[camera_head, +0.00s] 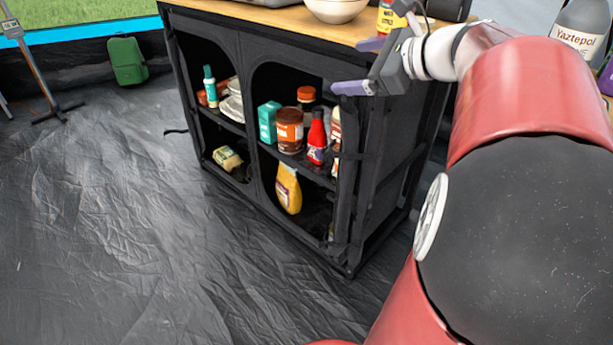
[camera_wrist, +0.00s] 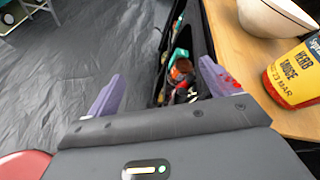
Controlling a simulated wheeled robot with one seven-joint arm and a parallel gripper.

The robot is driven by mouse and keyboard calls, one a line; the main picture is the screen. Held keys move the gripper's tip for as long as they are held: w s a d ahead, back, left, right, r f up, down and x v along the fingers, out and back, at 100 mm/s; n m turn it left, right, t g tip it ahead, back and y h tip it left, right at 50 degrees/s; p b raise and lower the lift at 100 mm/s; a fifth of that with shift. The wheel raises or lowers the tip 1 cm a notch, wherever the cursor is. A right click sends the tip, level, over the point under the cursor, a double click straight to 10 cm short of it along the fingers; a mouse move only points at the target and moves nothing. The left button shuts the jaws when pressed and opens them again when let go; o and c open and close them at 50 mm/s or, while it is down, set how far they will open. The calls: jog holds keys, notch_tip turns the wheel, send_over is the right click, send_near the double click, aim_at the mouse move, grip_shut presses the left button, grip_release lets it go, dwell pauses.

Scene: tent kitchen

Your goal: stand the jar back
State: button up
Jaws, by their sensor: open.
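A brown jar (camera_head: 289,130) stands upright on the upper shelf of the black fabric cabinet, in the right-hand compartment. Another jar, yellow with a "HERB SAUCE" label (camera_wrist: 295,75), is on the wooden worktop; in the head view (camera_head: 389,17) it is partly hidden by my gripper. My gripper (camera_head: 350,66) is open and empty, in front of the cabinet's top right edge, above shelf level and apart from both jars. In the wrist view its purple fingers (camera_wrist: 160,72) are spread, with the shelf contents partly visible between them.
Beside the brown jar are a teal box (camera_head: 268,122), a red sauce bottle (camera_head: 317,137) and an orange-capped bottle (camera_head: 306,95). A yellow bottle (camera_head: 288,188) stands below. A white bowl (camera_head: 336,10) sits on the worktop (camera_head: 278,20). The dark floor (camera_head: 140,230) in front is clear.

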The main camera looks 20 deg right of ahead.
jog(key=s+a+f+n+g, duration=0.3)
jog(key=a+f+n, duration=0.15)
jog(key=a, duration=0.25)
jog(key=s+a+f+n+g, duration=0.2)
jog(key=s+a+f+n, duration=0.2)
jog(key=a+n, duration=0.25)
jog(key=s+a+f+n+g+h+p, duration=0.1)
jog(key=s+a+f+n+h, duration=0.4)
jog(key=n, duration=0.9)
jog(key=shift+s+f+n+g+p, duration=0.35)
jog(key=shift+s+f+g, duration=0.25)
jog(key=shift+s+f, duration=1.75)
jog(key=shift+s+a+r, duration=0.1)
jog(key=shift+s+r, duration=0.35)
